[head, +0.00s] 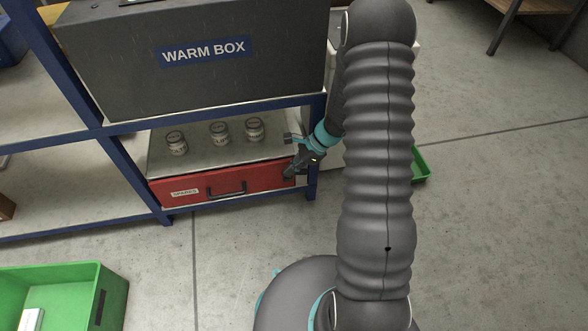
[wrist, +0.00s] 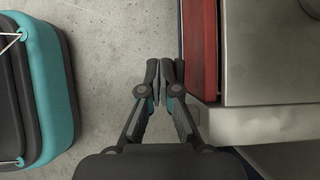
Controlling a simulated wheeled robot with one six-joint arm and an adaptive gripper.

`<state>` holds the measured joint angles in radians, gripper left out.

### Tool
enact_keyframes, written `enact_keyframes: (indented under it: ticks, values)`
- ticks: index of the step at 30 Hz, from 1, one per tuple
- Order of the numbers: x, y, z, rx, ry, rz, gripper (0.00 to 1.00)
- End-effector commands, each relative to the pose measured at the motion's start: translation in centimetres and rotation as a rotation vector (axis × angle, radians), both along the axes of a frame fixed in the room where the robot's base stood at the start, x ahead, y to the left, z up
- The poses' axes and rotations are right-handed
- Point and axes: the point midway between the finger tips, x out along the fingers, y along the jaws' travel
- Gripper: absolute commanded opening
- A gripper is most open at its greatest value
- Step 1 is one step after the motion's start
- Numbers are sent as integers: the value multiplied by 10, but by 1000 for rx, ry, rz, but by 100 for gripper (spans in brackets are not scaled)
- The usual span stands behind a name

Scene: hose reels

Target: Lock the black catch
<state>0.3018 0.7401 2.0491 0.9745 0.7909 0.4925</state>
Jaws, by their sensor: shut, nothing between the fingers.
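My gripper (head: 289,172) is at the right end of the drawer front, pointing down and left. I cannot tell the black catch apart from the dark fingers there; it is probably hidden by them. In the wrist view my gripper (wrist: 165,72) has its fingers together and empty, close beside the red drawer front (wrist: 200,50). I cannot tell whether they touch it.
Three labelled jars (head: 220,133) stand on the grey top above the drawer. The grey warm box (head: 190,60) is on the shelf above. A blue shelf post (head: 312,185) stands right of the drawer. A green crate (head: 60,285) lies at lower left. The floor before the drawer is clear.

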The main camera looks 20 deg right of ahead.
Motion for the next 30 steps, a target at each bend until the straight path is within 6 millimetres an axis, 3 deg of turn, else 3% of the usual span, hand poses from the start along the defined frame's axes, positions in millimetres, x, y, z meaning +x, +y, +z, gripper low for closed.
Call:
enact_keyframes:
  ticks: [10,30]
  values:
    - [1,11,-12,0,1,1,0]
    - [1,13,-15,0,1,1,0]
